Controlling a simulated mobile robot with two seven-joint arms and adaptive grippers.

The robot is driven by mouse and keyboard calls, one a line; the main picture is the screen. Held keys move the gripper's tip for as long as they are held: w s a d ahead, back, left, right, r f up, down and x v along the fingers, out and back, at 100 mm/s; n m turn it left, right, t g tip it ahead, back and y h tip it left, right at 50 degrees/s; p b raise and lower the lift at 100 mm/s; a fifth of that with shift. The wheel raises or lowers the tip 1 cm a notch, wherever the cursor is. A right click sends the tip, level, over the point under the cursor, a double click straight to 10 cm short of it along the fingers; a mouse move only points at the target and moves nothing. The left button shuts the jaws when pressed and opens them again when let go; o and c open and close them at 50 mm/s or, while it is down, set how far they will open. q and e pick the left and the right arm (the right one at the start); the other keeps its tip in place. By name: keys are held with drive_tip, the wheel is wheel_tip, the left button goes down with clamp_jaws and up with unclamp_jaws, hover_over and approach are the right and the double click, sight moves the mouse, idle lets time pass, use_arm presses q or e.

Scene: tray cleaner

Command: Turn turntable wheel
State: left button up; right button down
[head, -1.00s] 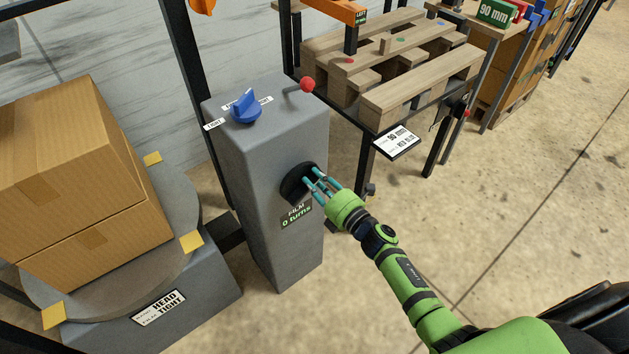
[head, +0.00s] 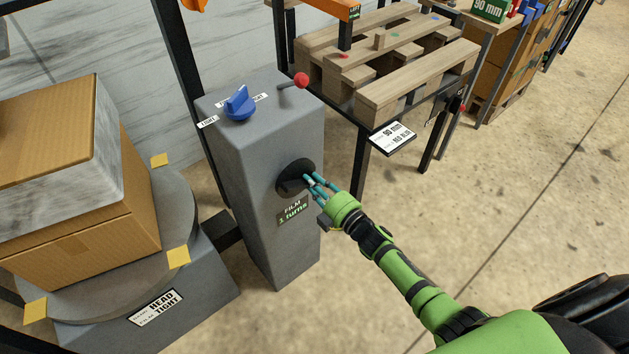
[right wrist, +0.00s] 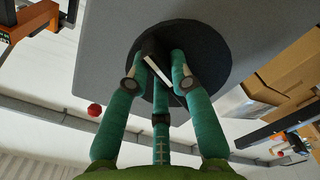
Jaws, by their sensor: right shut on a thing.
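The black turntable wheel (head: 296,176) is on the front face of the grey control post (head: 262,150). In the right wrist view the wheel (right wrist: 215,62) is a dark disc with a raised grip bar across it. My right gripper (head: 313,182) is at the wheel, its teal fingers shut on the grip bar; it also shows in the right wrist view (right wrist: 155,75). The film display (head: 292,210) below the wheel reads 1 turns. The round grey turntable (head: 185,215) at the left carries stacked cardboard boxes (head: 95,245), with greyish film around the upper one. My left gripper is out of view.
A blue knob (head: 238,103) and a red-tipped lever (head: 300,80) sit on top of the post. A rack with a wooden pallet (head: 410,85) stands behind at the right. The floor (head: 480,210) at the right is clear.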

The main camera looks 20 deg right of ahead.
drive_tip(key=shift+s+a+f+m, duration=0.25)
drive_tip(key=shift+a+m, duration=0.55)
drive_tip(key=shift+m, duration=3.35)
drive_tip(key=shift+s+a+f+m, duration=0.1)
drive_tip(key=shift+s+a+m, duration=0.5)
drive_tip(key=shift+m, duration=3.6)
drive_tip(key=shift+s+a+f+m, duration=0.1)
drive_tip(key=shift+a+m, duration=0.95)
drive_tip(key=shift+m, duration=3.1)
drive_tip(key=c, duration=1.1)
unclamp_jaws()
drive_tip(key=shift+w, duration=0.1)
